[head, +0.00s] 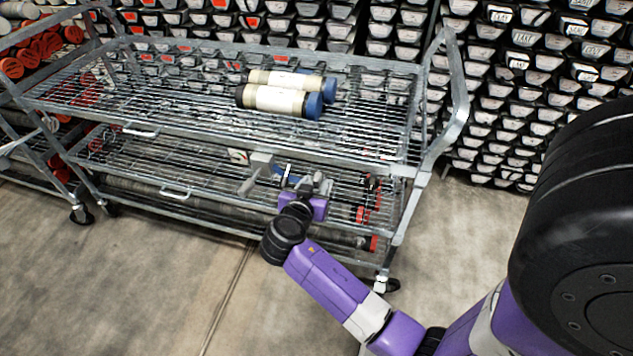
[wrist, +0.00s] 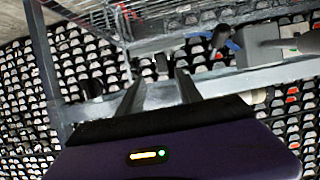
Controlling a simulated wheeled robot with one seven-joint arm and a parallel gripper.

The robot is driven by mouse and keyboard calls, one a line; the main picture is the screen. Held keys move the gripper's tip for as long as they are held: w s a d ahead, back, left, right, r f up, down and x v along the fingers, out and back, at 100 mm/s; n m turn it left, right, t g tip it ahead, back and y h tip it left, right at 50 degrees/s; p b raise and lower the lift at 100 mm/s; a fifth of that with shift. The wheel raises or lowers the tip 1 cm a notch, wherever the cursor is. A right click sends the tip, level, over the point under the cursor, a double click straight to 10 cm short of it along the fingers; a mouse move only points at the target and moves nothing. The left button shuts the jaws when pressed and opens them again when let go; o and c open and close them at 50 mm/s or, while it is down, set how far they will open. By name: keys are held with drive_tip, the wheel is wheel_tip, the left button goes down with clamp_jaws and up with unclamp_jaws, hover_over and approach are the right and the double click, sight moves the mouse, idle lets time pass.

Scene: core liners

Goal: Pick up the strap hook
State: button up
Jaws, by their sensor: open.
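What looks like the strap hook, a small dark piece with blue parts (wrist: 222,38), is at the upper right of the wrist view. It sits ahead of and to the right of my open fingers, apart from them. In the head view a blue bit (head: 281,171) shows just behind my gripper (head: 302,181), over the cart's lower shelf; the rest is too small or covered to make out. My gripper is open and empty; its two fingers also show in the wrist view (wrist: 160,92), with nothing between them.
The metal cart (head: 140,131) has wire shelves; two pale tubes with blue caps (head: 275,100) lie on its top shelf. A grey block (head: 262,165) is left of my gripper, and a red and black item (head: 369,197) lies to its right. Racks fill the back.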

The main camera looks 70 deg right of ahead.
sight(315, 182)
drive_tip(key=x, duration=0.5)
drive_tip(key=shift+w+d+f, duration=0.15)
drive_tip(key=shift+w+f, duration=0.2)
drive_tip(key=shift+f, duration=0.05)
clamp_jaws()
